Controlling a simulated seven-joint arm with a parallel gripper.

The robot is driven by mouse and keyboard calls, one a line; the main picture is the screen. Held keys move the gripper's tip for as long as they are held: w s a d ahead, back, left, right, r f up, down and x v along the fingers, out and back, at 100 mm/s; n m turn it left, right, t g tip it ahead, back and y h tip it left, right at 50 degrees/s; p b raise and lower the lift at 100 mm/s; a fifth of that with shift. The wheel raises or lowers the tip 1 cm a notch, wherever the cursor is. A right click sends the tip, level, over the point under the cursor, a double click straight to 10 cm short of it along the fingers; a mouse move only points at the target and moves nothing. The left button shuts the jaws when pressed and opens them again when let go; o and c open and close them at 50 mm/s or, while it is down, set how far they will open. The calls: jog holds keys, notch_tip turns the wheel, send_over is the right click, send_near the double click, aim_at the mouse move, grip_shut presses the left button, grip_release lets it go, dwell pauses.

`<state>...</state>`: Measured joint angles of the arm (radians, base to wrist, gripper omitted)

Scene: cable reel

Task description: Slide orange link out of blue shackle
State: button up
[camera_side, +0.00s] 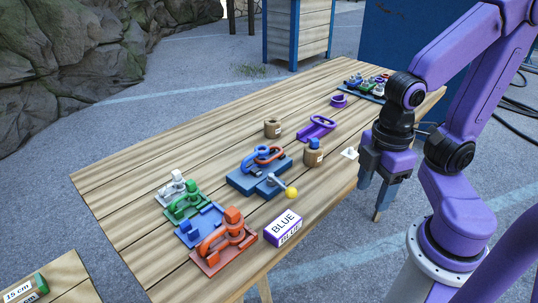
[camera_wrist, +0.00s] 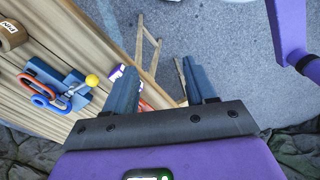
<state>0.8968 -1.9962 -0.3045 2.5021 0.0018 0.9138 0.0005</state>
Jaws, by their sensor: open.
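The blue shackle (camera_side: 249,160) stands on a blue base (camera_side: 241,180) near the middle of the table. The orange link (camera_side: 271,153) lies at the shackle, looped with it as far as I can tell. In the wrist view the orange link (camera_wrist: 58,103) and blue shackle (camera_wrist: 28,83) show at the left, on the same blue base. A grey pin or lever with a yellow ball (camera_side: 291,193) sits at the base's front. My gripper (camera_side: 375,200) is open and empty, off the table's right edge, well apart from the link.
Red (camera_side: 224,252), green (camera_side: 186,206) and white fixtures stand front left. A box marked BLUE (camera_side: 283,227) lies near the front edge. A dark tray (camera_side: 368,86) of small parts is at the far end.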

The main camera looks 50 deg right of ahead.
jog(key=o, duration=0.4)
jog(key=shift+c, duration=0.2)
jog(key=o, duration=0.3)
jog(key=shift+w+a+m, duration=0.15)
jog(key=shift+w+m, duration=0.1)
jog(key=shift+m, duration=0.05)
jog(key=w+a+m, duration=0.3)
jog(key=w+m, duration=0.6)
jog(key=w, duration=0.2)
jog(key=m, duration=2.1)
send_over(268, 148)
jog(key=w+d, duration=0.1)
jog(key=d, duration=0.1)
notch_tip(268, 148, down, 6)
jog(key=shift+w+a+f, duration=0.1)
jog(key=shift+a+f, duration=0.05)
jog(key=shift+f, duration=2)
jog(key=shift+w+a+f, duration=0.1)
jog(key=shift+f, duration=2)
jog(key=c, duration=1.4)
